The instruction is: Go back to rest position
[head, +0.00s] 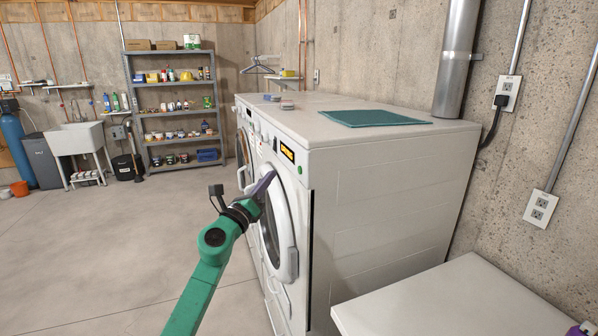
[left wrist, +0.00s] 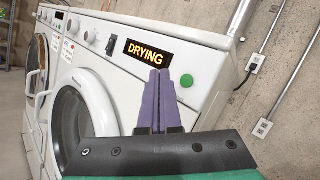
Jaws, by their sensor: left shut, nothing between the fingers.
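My left gripper (head: 264,184) reaches in from the lower left on a green arm, in front of the near white dryer (head: 390,200). Its purple fingers are shut together and empty in the left wrist view (left wrist: 159,85). They overlap the dryer front below a lit display reading DRYING (left wrist: 148,54) and left of a green button (left wrist: 186,81). I cannot tell whether they touch the panel. The round dryer door (left wrist: 88,115) looks closed.
A teal cloth (head: 373,118) lies on the machine top. A white surface (head: 450,300) stands at the lower right. A metal shelf (head: 180,110) with several goods and a utility sink (head: 75,140) stand at the back.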

